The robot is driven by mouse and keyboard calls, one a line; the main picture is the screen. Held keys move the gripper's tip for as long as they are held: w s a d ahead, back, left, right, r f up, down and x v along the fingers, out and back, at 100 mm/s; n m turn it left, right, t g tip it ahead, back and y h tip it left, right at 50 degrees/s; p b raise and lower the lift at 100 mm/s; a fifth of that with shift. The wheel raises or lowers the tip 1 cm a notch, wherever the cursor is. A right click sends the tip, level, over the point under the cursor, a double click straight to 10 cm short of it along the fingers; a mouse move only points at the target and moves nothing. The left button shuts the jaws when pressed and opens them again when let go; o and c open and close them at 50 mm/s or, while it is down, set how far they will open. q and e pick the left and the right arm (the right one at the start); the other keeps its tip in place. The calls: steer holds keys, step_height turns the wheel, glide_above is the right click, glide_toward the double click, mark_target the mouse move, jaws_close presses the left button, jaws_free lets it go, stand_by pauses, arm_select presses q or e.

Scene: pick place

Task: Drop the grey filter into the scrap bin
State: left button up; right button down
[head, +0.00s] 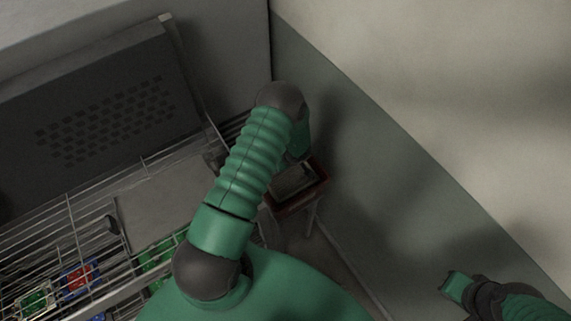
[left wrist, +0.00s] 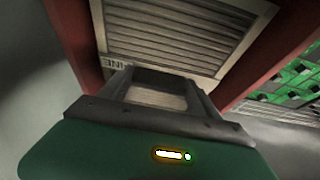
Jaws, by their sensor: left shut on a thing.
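The grey filter (left wrist: 180,30) has slats and a pale frame with partly visible lettering. In the left wrist view it sits right in front of my left gripper (left wrist: 158,92), which is shut on it. The red walls of the scrap bin (left wrist: 72,38) show on both sides of the filter. In the head view, the red-rimmed bin (head: 318,187) is below my left forearm, with a grey surface inside its rim. My left fingertips are hidden there by the arm. I cannot tell how deep the filter is. My right gripper (head: 455,286) is at the lower right, away from the bin.
A wall (head: 400,180) closes off the right side. Floor between bin and right gripper looks clear.

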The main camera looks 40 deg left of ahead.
arm_select(q)
steer(key=shift+a+f, duration=0.15)
steer(key=shift+a, duration=0.4)
steer(key=o, duration=1.2)
steer(key=shift+a, duration=0.15)
steer(key=shift+o, duration=1.8)
steer(key=shift+d+r, duration=0.25)
steer(key=shift+d, duration=0.55)
steer(key=p+v, duration=0.2)
steer(key=v, duration=1.4)
steer(key=shift+r, duration=0.25)
arm_select(e)
steer(key=shift+a+r, duration=0.35)
steer(key=shift+r, duration=0.2)
steer(key=shift+a+r, duration=0.3)
steer(key=shift+r, duration=0.25)
arm_select(q)
steer(key=shift+d, duration=0.1)
arm_select(e)
steer(key=shift+s+d, duration=0.1)
steer(key=shift+d, duration=0.05)
